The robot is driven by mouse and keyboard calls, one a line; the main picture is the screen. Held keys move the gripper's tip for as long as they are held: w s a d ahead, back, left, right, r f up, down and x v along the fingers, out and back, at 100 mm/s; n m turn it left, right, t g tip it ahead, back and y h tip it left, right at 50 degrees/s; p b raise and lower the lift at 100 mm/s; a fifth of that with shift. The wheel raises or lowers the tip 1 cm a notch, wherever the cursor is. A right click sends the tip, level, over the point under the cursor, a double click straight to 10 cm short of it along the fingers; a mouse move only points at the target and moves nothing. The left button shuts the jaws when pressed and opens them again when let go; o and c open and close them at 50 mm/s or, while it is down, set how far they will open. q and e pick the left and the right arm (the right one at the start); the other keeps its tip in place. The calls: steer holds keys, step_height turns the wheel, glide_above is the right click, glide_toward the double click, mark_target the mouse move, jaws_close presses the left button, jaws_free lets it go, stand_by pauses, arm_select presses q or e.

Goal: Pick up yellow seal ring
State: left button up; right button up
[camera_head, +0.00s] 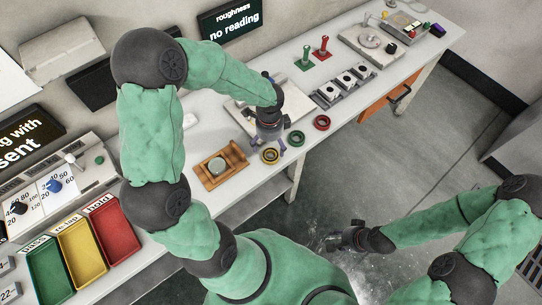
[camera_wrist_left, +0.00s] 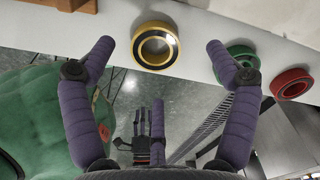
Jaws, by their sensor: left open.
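The yellow seal ring (camera_head: 270,156) lies flat near the front edge of the white bench, left of a green ring (camera_head: 297,138) and a red ring (camera_head: 322,122). In the left wrist view the yellow ring (camera_wrist_left: 139,47) shows a dark inner band and sits ahead, between the two spread purple fingers. My left gripper (camera_head: 268,143) is just above and behind it, open and empty; its spread fingers also show in the left wrist view (camera_wrist_left: 161,45). My right gripper (camera_head: 345,238) hangs over the floor, away from the bench; its finger gap is unclear.
An orange wooden tray (camera_head: 212,183) with a round metal piece stands left of the rings. Red and green upright-handled tools (camera_head: 322,50) and a row of square blocks (camera_head: 347,82) are farther right. Green, yellow and red bins (camera_head: 48,275) stand at left.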

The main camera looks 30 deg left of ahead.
mark_target(270, 157)
arm_select(q)
steer(key=f, duration=0.1)
steer(key=f+b, duration=0.1)
steer(key=f, duration=0.1)
steer(key=f+b, duration=0.1)
steer(key=f, duration=0.1)
steer(key=shift+s+d+f, duration=0.1)
steer(key=shift+s+d, duration=0.1)
steer(key=shift+s, duration=0.2)
steer(key=c, duration=1.3)
